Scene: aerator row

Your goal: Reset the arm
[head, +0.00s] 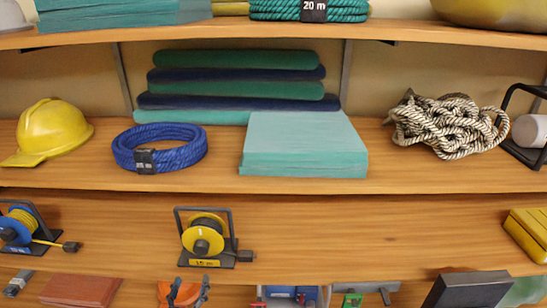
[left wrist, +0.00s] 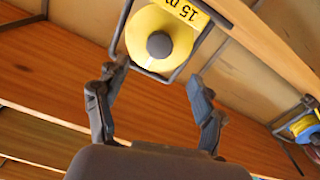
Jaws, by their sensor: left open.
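My left gripper (head: 190,289) shows at the bottom of the head view, with its two dark fingers in front of the lower shelf. The left wrist view shows the same gripper (left wrist: 157,76) open, its fingers apart with nothing held between them. A yellow cable reel (head: 204,240) in a dark frame, labelled 15 m, stands on the shelf just above the fingers in the head view. In the left wrist view the reel (left wrist: 160,42) appears upside down just beyond the fingertips. I cannot tell whether the left fingertip touches its frame. My right gripper is not in view.
A blue reel (head: 17,230) stands left on the same shelf, and a yellow case (head: 528,234) right. The shelf between the reel and case is clear. Above are a yellow helmet (head: 52,130), blue rope (head: 160,147), teal mats (head: 303,147) and striped rope (head: 447,124).

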